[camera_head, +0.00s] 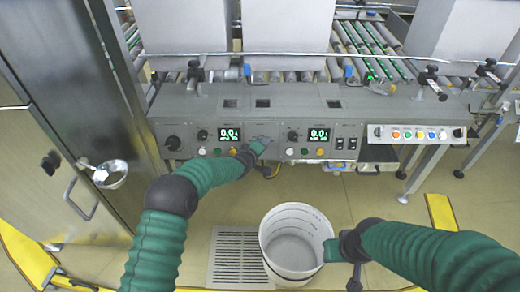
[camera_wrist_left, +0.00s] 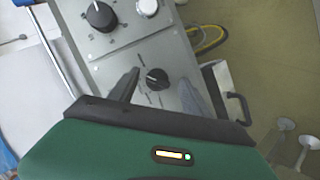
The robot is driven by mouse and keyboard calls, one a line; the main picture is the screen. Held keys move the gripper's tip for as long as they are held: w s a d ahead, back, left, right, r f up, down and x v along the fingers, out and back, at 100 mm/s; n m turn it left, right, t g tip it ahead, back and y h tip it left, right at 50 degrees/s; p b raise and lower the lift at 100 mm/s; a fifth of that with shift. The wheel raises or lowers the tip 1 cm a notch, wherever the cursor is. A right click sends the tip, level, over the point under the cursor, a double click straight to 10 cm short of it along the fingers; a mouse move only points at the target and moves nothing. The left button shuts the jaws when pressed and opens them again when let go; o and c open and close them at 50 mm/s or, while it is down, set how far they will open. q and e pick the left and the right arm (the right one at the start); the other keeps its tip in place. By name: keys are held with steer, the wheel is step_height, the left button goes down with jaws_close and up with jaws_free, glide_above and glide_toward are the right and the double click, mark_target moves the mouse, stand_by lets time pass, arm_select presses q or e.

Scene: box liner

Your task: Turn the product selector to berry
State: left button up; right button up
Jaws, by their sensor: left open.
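The small black selector knob (camera_wrist_left: 157,79) sits on a grey panel plate with marks and small lettering around it, too small to read. I cannot tell which mark it points to. My left gripper (camera_wrist_left: 174,74) is open, with the knob between its fingers in the wrist view; whether they touch it is unclear. In the head view my left gripper (camera_head: 257,149) is at the middle of the control panel (camera_head: 268,130) and hides the knob. My right gripper (camera_head: 338,254) is by the rim of a white bin, its fingers unclear.
A larger black knob (camera_wrist_left: 100,15) and a white button (camera_wrist_left: 147,7) are close to the selector. Number displays (camera_head: 230,134) and (camera_head: 319,135) flank it. A white bin (camera_head: 292,243) stands on the floor below. A steel cabinet (camera_head: 60,110) is at left.

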arm_select(q)
steer(key=shift+r, duration=0.15)
steer(key=p+v, duration=0.5)
steer(key=v, duration=1.1)
steer(key=shift+s+a+p, duration=0.2)
steer(key=shift+s+p, duration=0.15)
steer(key=shift+c, duration=0.2)
